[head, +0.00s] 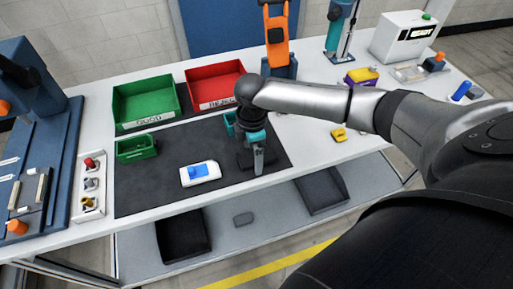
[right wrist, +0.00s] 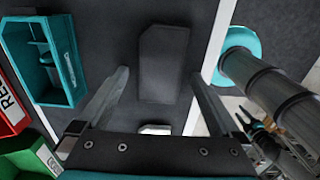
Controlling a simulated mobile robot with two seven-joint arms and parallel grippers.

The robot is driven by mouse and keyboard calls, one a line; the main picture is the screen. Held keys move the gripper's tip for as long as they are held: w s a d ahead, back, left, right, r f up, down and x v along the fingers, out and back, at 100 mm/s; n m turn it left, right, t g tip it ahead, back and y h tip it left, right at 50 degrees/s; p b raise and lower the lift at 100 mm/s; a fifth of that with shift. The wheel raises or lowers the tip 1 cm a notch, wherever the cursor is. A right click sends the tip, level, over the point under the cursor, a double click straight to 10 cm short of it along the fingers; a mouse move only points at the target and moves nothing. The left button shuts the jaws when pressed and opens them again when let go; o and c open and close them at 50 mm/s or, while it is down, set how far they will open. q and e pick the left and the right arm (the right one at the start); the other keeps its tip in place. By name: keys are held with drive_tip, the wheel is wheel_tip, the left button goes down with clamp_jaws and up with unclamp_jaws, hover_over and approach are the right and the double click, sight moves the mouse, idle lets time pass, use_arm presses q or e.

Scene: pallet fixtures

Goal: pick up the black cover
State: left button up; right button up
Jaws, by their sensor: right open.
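The black cover (right wrist: 165,62) is a dark, flat block with one cut corner, lying on the dark mat. In the head view the cover (head: 242,160) shows only partly, just left of and behind my right gripper, and is hard to pick out from the mat. My right gripper (head: 258,170) points down over the mat. In the right wrist view its two fingers (right wrist: 160,75) are spread apart with nothing between them, and the cover appears beyond the fingertips, between their lines. My left gripper is not in view.
A white case with a blue screen (head: 200,173) lies left of the gripper. A small green bin (head: 136,148), a large green bin (head: 145,100) and a red bin (head: 215,88) stand behind. A teal bin (right wrist: 42,60) is close by.

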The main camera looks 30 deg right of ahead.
drive_tip(key=shift+c, duration=0.2)
drive_tip(key=c, duration=1.4)
